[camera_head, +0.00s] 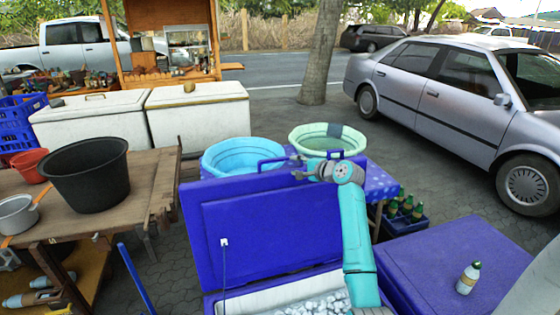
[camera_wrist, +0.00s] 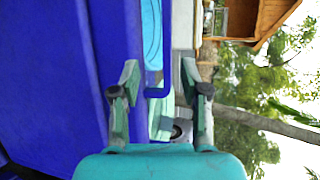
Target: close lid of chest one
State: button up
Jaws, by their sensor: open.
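A blue chest (camera_head: 212,304) stands in front of me with its lid (camera_head: 265,235) raised nearly upright. White ice-like pieces (camera_head: 318,305) show inside it. My gripper (camera_head: 302,169) is at the lid's top edge, right of its middle, with open fingers. In the wrist view the lid (camera_wrist: 45,80) fills the left side, and a blue handle (camera_wrist: 159,91) on its edge reaches between the spread fingers of my gripper (camera_wrist: 160,78). I cannot tell whether the fingers touch the lid. My arm hides part of the lid's right side.
A second blue chest (camera_head: 445,255), closed, stands at right with a small bottle (camera_head: 468,278) on it. Behind the lid are a light-blue tub (camera_head: 225,150) and a green tub (camera_head: 325,135). A wooden table (camera_head: 150,190) with a black bucket (camera_head: 88,175) is at left.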

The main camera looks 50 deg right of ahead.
aim_at(282, 160)
jog(key=x, duration=0.7)
jog(key=r+x, duration=0.1)
jog(key=x, duration=0.2)
jog(key=shift+w+d, duration=0.35)
jog(key=shift+d, duration=0.1)
grip_shut()
